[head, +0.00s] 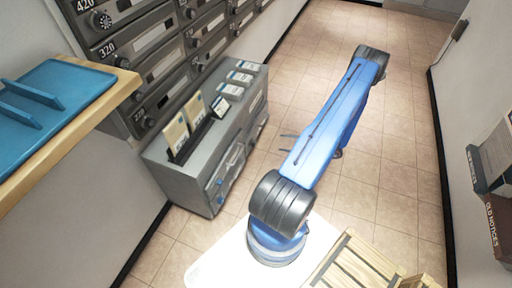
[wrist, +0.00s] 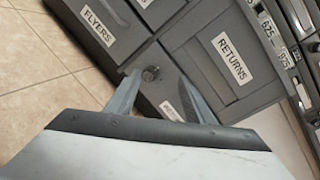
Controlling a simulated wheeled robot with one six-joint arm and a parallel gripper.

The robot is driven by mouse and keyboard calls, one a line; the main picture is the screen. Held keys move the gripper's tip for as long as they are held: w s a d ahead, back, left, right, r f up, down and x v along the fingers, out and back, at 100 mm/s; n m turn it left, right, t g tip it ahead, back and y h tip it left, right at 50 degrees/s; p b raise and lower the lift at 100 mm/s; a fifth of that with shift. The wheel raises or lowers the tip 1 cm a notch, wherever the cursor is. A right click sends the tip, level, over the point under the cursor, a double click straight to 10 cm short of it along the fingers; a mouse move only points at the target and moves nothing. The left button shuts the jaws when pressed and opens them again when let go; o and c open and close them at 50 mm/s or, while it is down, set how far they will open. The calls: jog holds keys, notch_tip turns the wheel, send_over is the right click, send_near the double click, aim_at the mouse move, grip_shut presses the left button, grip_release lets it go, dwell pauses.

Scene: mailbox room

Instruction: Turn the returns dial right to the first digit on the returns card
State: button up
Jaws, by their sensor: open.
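The low grey cabinet (head: 182,185) also bears a dark rack with envelopes (head: 177,134). Mailboxes (head: 150,62) line the wall behind it. A wooden shelf with a blue tray (head: 62,82) is at left, a wooden crate (head: 355,264) in front. Tiled floor (head: 400,130) is free.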

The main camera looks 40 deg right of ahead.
aim_at(255, 144)
jog(key=s+f+m+t+h, duration=0.2)
jog(key=s+f+m, duration=0.1)
jog(key=f, duration=0.4)
jog(key=x, duration=1.7)
jog(key=shift+w+a+r, duration=0.1)
jog(key=shift+r, duration=0.05)
jog(key=c, duration=1)
